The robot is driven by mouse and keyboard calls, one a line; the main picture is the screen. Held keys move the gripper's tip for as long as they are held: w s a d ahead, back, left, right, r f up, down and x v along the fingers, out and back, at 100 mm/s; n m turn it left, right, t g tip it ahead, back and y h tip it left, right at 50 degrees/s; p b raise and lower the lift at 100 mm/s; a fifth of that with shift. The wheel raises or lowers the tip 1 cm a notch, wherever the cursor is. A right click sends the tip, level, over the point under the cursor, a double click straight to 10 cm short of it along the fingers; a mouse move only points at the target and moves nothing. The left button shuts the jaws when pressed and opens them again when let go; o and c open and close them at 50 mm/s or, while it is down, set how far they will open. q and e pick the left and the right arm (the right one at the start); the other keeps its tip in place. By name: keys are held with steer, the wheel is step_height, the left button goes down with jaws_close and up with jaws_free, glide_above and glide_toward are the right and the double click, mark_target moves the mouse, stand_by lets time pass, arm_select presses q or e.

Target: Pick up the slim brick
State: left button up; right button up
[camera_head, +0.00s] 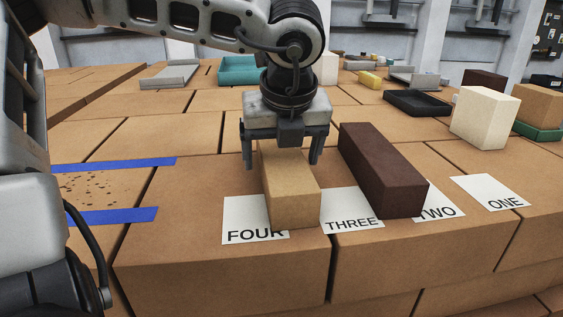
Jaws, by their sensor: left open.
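A long tan brick (291,196) lies lengthwise away from me on the brick surface, its near end between the cards marked FOUR (246,213) and THREE (350,209) and overlapping them. My left gripper (282,160) is over the tan brick's far part, pointing down, with its open fingers on either side of it. It hides the brick's far end, and I cannot tell whether the fingers touch it. A dark brown brick (383,172) lies to the right, its near end by the card marked TWO (442,203). My right gripper is not in view.
A card marked ONE (489,191) lies at the right, with a cream block (484,117) behind it. Black (417,103) and teal (238,70) trays stand farther back.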

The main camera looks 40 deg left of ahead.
arm_select(q)
steer(key=shift+x, duration=0.95)
steer(key=shift+r, duration=0.15)
steer(key=c, duration=1.5)
